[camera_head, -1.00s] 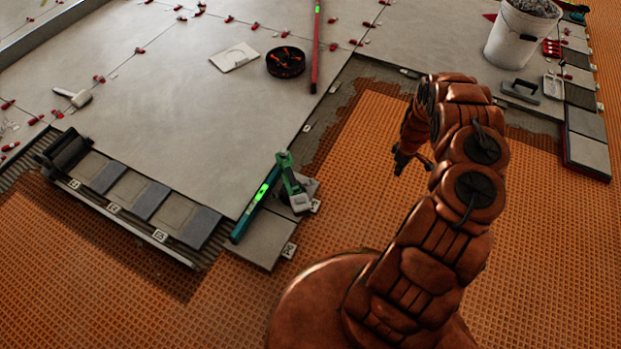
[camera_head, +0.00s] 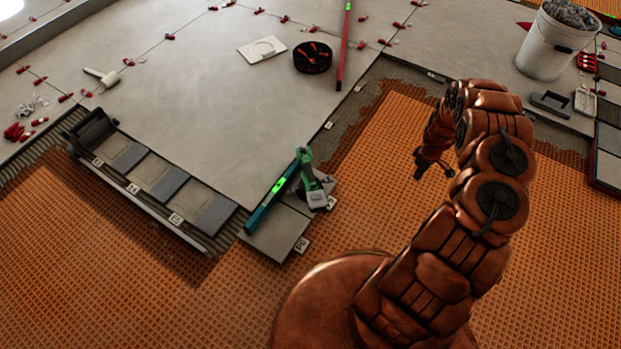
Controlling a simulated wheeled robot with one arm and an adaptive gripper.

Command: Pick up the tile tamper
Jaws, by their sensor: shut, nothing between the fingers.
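A green-handled tool with a pale grey foot (camera_head: 310,180), which looks like the tile tamper, stands on small grey tiles at the front corner of the large tiled floor. It is beside a teal spirit level (camera_head: 271,204) with a glowing green section. My gripper (camera_head: 433,172) is shut and empty. It hangs above the orange matting, to the right of the tamper in the picture and clearly apart from it. The fingers are small and dark, partly beside my arm.
A rack of grey tile samples (camera_head: 160,177) lies left of the tamper. A white bucket (camera_head: 548,45) and grey float (camera_head: 551,104) are at upper right. A black-and-orange round case (camera_head: 312,58) and red bar (camera_head: 344,50) lie behind. Orange matting (camera_head: 385,140) between gripper and tamper is clear.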

